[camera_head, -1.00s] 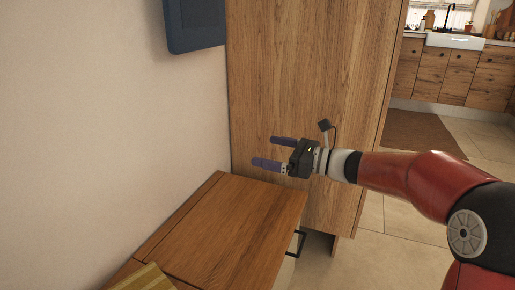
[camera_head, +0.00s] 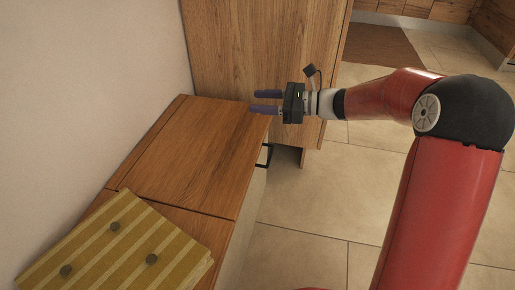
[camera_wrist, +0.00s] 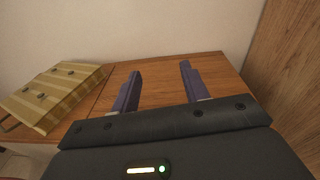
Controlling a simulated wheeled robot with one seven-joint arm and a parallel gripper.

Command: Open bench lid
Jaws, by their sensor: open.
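The wooden bench (camera_head: 228,252) runs along the wall at the left in the head view. Its lid (camera_head: 185,155) is a flat brown wood panel and lies closed. A black handle (camera_head: 265,157) shows on the bench's front side near the far end. My gripper (camera_head: 262,101) is open and empty, with its two purple fingers pointing left over the far end of the lid. In the wrist view my fingers (camera_wrist: 158,88) are spread, with the lid (camera_wrist: 160,92) behind and between them. I cannot tell how high they are above it.
A yellow striped cushion (camera_head: 115,245) lies on the near part of the bench; it also shows in the wrist view (camera_wrist: 52,95). A tall wooden cabinet (camera_head: 265,50) stands at the bench's far end. Tiled floor (camera_head: 330,200) is clear in front of the bench.

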